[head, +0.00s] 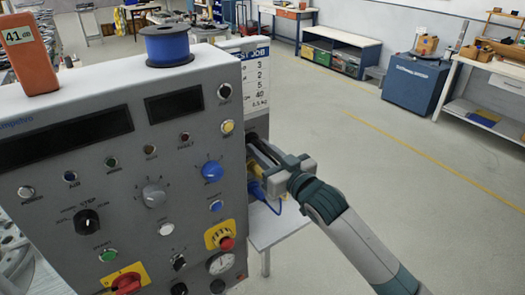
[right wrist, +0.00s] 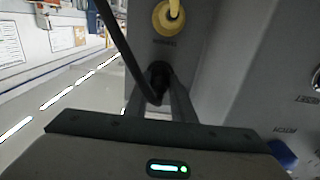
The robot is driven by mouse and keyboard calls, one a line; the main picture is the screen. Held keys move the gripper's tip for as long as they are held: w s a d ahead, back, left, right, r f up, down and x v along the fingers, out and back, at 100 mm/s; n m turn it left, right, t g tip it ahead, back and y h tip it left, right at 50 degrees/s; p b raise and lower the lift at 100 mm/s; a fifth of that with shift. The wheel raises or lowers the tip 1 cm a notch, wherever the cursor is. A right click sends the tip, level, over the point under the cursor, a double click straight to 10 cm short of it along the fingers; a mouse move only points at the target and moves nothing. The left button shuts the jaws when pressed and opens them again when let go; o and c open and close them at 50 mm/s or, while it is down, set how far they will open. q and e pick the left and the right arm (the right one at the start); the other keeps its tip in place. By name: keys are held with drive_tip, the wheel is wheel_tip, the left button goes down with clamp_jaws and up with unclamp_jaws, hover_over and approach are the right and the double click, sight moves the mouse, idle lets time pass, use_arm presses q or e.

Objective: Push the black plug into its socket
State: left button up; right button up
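The black plug (right wrist: 158,74) is at the grey side wall of the panel box, below a yellow connector, in the right wrist view. A black cable (right wrist: 117,45) runs from the top of that view down to it. My right gripper (right wrist: 160,88) has its two fingers on either side of the plug and looks shut on it. In the head view my right gripper (head: 263,150) is at the right side of the panel box, and the plug cannot be made out there. The socket is hidden behind the plug, so I cannot tell how deep the plug sits. My left gripper is not in view.
The yellow connector (right wrist: 170,17) sits close above the plug. A blue cable (head: 264,203) hangs below my right gripper. The grey control panel (head: 130,180) carries knobs and buttons, with a blue spool (head: 167,45) on top. The floor to the right is open.

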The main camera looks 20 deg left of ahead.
drive_tip(key=o, duration=0.4)
drive_tip(key=shift+s+d, duration=0.1)
drive_tip(key=shift+s+d+b, duration=0.3)
drive_tip(key=shift+d, duration=0.1)
drive_tip(key=b+v, duration=0.4)
drive_tip(key=v, duration=1.2)
